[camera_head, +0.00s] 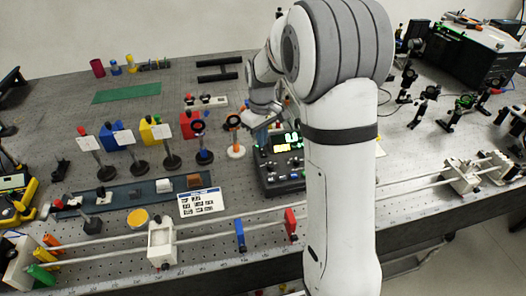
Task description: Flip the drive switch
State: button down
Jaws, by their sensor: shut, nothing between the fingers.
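A dark control box (285,182) with a lit green and yellow display (286,142) and several small knobs sits on the bench, just left of my white arm. Its controls are too small to tell which one is the drive switch. My gripper (266,124) is at the box's upper left edge, near the display, and points down toward it. The gripper is shut and empty. Its fingertips are small, and I cannot tell whether they touch the box. My arm hides the area right of the box.
A rail (110,254) with blue and red clips runs along the front. A printed card (201,203) lies left. Optics stand at right.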

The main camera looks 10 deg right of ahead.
aim_at(262, 149)
jog(key=shift+f+b, duration=0.65)
jog(key=shift+f, duration=0.3)
dwell(0.6)
jog(key=shift+r+p, duration=2.5)
jog(key=shift+r, duration=1)
jog(key=shift+r, duration=0.1)
jog(key=s+r+m+t, duration=0.1)
jog(key=s+r+m, duration=0.2)
jog(key=s, duration=1)
jog(key=s+r+m+t, duration=0.2)
jog(key=s+r+m, duration=0.1)
jog(key=s, duration=1)
jog(key=shift+r, duration=0.75)
jog(key=shift+d, duration=0.1)
